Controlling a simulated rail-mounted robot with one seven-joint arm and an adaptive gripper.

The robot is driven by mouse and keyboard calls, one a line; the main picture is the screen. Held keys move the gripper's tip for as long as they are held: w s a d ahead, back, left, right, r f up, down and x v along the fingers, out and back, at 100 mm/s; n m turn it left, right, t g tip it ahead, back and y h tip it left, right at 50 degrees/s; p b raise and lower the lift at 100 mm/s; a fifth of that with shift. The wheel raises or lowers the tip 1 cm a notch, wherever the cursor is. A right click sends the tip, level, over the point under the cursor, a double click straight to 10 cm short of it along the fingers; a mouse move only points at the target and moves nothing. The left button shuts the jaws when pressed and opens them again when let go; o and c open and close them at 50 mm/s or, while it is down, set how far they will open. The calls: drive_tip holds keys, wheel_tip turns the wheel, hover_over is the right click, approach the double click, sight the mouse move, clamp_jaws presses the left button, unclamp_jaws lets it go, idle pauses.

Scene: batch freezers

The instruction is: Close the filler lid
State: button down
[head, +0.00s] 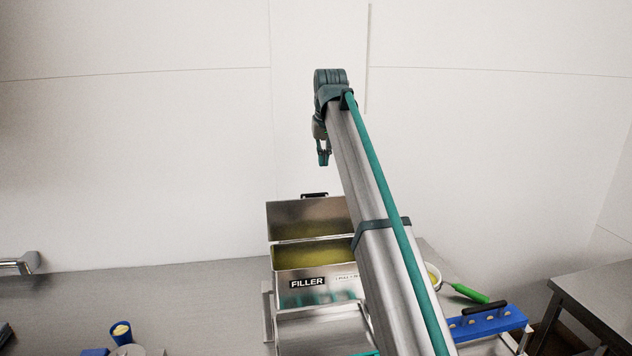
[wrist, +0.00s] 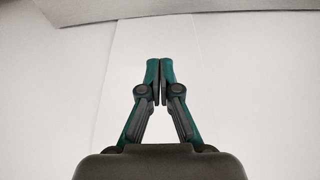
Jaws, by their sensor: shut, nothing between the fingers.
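The filler (head: 318,255) is a steel box with a "FILLER" label on its front, in the lower middle of the head view. Its lid (head: 300,212) stands raised at the back, with a dark handle (head: 314,195) on its top edge. The hopper is open and yellowish inside. My gripper (head: 323,160) is shut and empty, pointing down in the air above the lid and apart from it. In the wrist view my gripper's fingertips (wrist: 159,62) are together, with only pale wall behind them. My arm hides the right side of the filler.
A steel counter (head: 200,298) runs along the wall. To the right are a green-handled pan (head: 470,293) and a blue holder (head: 490,322) with a dark handle. A blue cup (head: 121,332) stands at the lower left. A separate steel table (head: 598,290) is at far right.

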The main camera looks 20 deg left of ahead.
drive_tip(key=s+a+f+p, duration=0.2)
drive_tip(key=s+f+p, duration=0.1)
drive_tip(key=f+p, duration=0.3)
drive_tip(key=shift+f+n, duration=0.3)
drive_tip(key=shift+f, duration=0.4)
idle(0.4)
